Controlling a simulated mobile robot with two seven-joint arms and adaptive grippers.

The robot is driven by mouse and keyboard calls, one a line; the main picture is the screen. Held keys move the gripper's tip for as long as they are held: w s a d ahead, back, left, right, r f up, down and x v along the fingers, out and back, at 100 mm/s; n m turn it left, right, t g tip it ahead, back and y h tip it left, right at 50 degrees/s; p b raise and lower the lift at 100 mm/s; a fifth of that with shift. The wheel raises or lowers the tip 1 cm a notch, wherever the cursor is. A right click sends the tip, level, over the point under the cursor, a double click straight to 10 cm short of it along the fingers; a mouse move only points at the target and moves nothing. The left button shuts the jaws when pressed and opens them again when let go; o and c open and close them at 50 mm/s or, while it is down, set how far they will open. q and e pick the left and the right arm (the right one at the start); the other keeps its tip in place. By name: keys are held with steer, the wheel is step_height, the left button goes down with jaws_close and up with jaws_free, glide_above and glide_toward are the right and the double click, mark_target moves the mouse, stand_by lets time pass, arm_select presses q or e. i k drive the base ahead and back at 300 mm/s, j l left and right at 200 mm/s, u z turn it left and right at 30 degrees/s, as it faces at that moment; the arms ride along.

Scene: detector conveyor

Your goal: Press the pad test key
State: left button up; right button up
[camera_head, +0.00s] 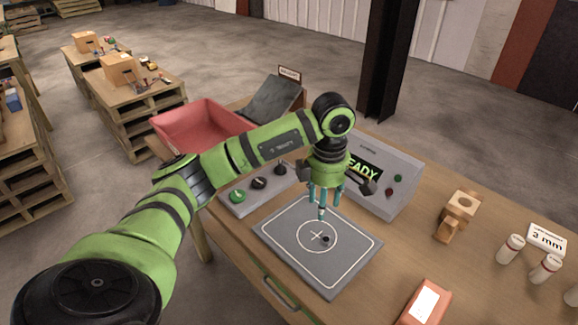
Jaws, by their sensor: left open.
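A grey key panel (226,207) stands on the table with a green key (237,196) and two black keys (259,183). Which one is the pad test key I cannot read. A flat grey pad (352,269) with a white circle and cross lies in front. A small dark piece (326,239) sits inside the circle, right of the cross. My left gripper (323,212) is open and points down over the pad's far part, to the right of the keys. Teal prongs show at its tip. My right gripper is out of view.
A grey display box (400,199), its screen partly hidden and reading "EADY", stands behind the pad. A red bin (190,122) and dark chute (272,102) are at the back left. A wooden block (463,203), white cylinders (510,248) and an orange item (418,316) are right.

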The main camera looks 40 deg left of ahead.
mark_target(238, 196)
steer(key=u, duration=1.45)
